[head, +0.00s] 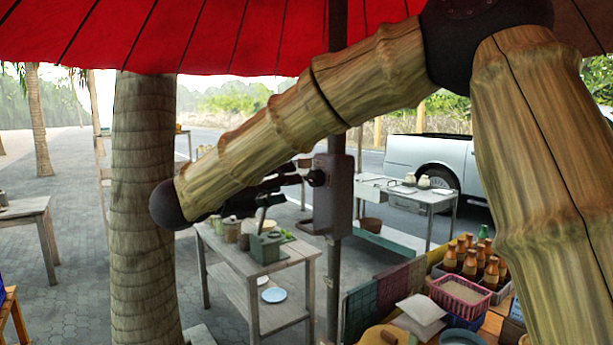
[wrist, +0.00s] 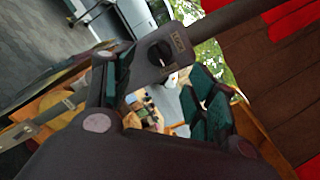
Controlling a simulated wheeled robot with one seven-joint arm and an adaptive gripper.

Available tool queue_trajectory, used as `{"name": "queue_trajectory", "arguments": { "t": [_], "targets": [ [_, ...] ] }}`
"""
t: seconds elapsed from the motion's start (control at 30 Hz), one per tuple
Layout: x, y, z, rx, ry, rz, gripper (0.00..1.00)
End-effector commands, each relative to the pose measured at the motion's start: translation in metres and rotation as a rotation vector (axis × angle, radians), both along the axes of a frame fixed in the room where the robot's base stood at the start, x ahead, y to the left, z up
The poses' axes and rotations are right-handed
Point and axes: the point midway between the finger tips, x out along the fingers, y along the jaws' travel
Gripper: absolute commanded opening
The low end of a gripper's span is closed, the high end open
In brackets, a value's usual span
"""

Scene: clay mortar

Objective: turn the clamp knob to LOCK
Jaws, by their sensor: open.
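The clamp knob (wrist: 159,52) is a dark round knob on a dark grey box, the clamp body (wrist: 145,75), in the wrist view. A LOCK label (wrist: 179,40) is beside the knob, and a second label lies lower, too small to read. I cannot tell for certain where the knob points. In the head view, the knob (head: 315,177) is on the left side of the clamp body (head: 336,200) on the pole. My gripper (wrist: 153,82) is open and empty, its teal-padded fingers apart on either side of the knob's area. In the head view my arm partly hides the gripper (head: 297,173).
The clamp is on a dark pole (head: 338,90) under a red umbrella (head: 250,30). A wooden table (head: 290,255) with pots stands behind at left. Bottles (head: 470,262), a pink basket (head: 460,305) and papers crowd the lower right. A palm trunk (head: 142,200) stands left.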

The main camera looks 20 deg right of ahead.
Motion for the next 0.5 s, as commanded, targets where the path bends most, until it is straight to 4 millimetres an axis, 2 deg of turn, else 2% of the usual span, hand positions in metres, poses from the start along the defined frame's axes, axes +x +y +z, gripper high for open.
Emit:
{"name": "queue_trajectory", "arguments": {
  "t": [0.2,0.5],
  "targets": [
    [0.016,-0.034,0.003,0.001,0.002,-0.001,0.57],
    [0.031,-0.063,0.001,0.000,0.002,-0.001,0.57]
  ]
}}
